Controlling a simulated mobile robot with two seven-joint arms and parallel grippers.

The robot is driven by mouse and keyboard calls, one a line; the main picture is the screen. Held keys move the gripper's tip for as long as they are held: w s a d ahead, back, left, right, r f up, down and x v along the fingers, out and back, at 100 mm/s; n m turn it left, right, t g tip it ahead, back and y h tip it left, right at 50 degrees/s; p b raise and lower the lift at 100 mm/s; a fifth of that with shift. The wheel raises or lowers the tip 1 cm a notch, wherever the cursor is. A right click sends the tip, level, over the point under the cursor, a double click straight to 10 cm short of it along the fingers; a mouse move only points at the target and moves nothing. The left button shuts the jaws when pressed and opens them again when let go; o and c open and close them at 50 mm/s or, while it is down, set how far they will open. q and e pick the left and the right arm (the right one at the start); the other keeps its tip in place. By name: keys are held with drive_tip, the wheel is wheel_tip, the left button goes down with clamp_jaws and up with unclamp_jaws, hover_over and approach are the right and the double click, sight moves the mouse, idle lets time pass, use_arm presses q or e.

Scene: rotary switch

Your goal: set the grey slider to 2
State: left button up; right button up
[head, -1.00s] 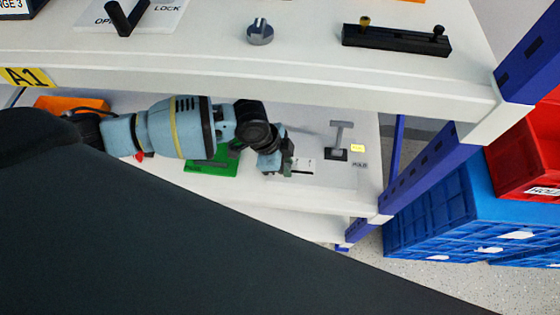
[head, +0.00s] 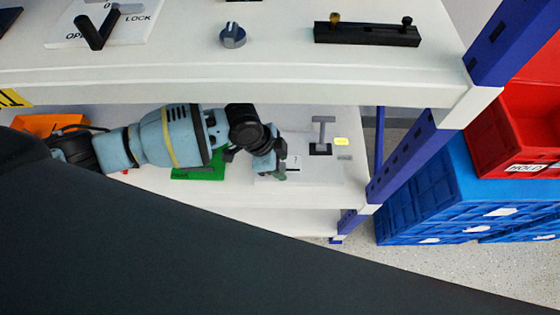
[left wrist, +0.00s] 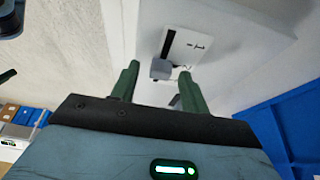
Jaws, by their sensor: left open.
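The grey slider (left wrist: 161,69) is a small block on a black slot in a white plate (left wrist: 193,48) with scale marks, seen in the left wrist view. The marks are too small to read. In the head view part of the white plate (head: 294,163) shows on the lower shelf, and I cannot make out the slider knob there. My left gripper (head: 279,172) is beside that plate. In the wrist view its green fingers (left wrist: 158,88) are open and apart, with the slider seen between and beyond their tips. My right gripper is not in view.
A grey T-handle (head: 322,133) stands right of the plate, near a yellow label (head: 342,142). A green panel (head: 203,168) lies under my left arm. The upper shelf (head: 200,75) overhangs the arm. A blue shelf post (head: 405,155) and blue crates (head: 450,195) are at the right.

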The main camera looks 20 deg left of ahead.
use_arm(q)
drive_tip(key=p+v, duration=0.1)
drive_tip(key=v, duration=0.6)
drive_tip(key=shift+a+r, duration=0.2)
drive_tip(key=shift+r, duration=0.1)
